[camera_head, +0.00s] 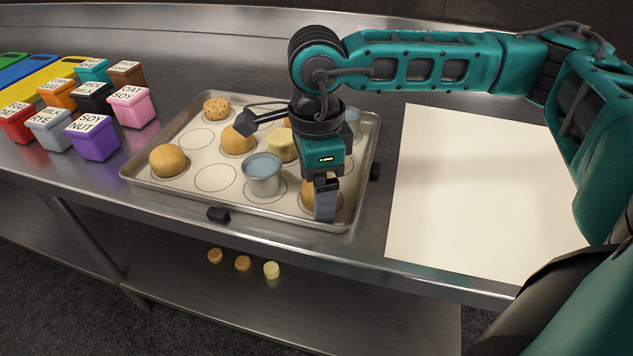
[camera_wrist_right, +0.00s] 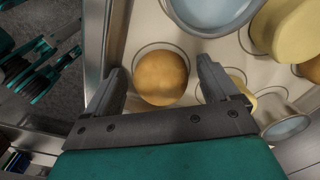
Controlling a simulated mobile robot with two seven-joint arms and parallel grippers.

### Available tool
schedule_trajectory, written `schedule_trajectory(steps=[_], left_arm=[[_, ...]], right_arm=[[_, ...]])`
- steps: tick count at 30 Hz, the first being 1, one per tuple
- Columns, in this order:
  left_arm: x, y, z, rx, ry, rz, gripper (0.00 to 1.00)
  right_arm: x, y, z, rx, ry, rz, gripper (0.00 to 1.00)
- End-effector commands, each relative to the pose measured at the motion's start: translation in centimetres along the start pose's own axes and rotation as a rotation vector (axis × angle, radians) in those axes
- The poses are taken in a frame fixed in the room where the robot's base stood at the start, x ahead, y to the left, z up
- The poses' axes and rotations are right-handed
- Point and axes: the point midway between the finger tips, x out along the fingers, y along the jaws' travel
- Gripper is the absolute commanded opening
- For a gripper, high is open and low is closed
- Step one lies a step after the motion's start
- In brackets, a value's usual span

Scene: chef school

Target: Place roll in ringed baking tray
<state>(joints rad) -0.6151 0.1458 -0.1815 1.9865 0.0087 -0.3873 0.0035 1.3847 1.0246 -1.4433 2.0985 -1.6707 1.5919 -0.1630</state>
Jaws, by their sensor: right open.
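A metal baking tray (camera_head: 150,187) with printed rings lies on the steel counter and holds several rolls. My right gripper (camera_head: 325,200) is over the tray's front right corner, pointing down. In the right wrist view the right gripper (camera_wrist_right: 162,90) is open, its fingers on either side of a round golden roll (camera_wrist_right: 161,78) that sits in a ring. In the head view this roll (camera_head: 307,194) is partly hidden behind the gripper. A plain roll (camera_head: 168,160) sits at the tray's left, and a speckled roll (camera_head: 216,108) at the back. My left gripper is not in view.
A metal cup with a blue-grey top (camera_head: 263,173) stands on the tray beside the gripper, near a pale yellow piece (camera_head: 283,145). Several labelled coloured boxes (camera_head: 93,137) stand at left. A cream sheet (camera_head: 470,190) lies clear at right. Small pieces (camera_head: 243,263) lie on the lower shelf.

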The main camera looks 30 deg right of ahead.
Motion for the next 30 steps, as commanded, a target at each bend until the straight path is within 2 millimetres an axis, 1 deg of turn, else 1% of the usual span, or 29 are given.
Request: schedule_trajectory(steps=[5, 8, 11, 18, 21, 25, 30], left_arm=[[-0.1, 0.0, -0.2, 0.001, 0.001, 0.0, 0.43], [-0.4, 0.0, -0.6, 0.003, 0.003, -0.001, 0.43], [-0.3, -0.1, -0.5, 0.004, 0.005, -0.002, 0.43], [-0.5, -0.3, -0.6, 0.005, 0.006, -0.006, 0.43], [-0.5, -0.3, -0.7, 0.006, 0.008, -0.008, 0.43], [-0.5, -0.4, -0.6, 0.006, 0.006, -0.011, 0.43], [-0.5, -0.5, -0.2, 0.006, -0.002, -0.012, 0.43]], right_arm=[[-0.2, 0.0, 0.0, 0.0, 0.0, 0.0, 0.88], [-0.8, 0.0, 0.0, 0.0, -0.001, -0.002, 0.88], [-2.4, -0.1, 0.1, 0.0, -0.003, -0.003, 0.88], [-7.8, -0.1, 0.1, 0.0, -0.003, -0.004, 0.88], [-9.7, -0.1, 0.1, 0.0, -0.003, -0.003, 0.88], [-11.4, 0.0, 0.1, -0.001, -0.001, -0.001, 0.88], [-12.3, 0.0, 0.0, 0.0, 0.0, -0.001, 0.88]])
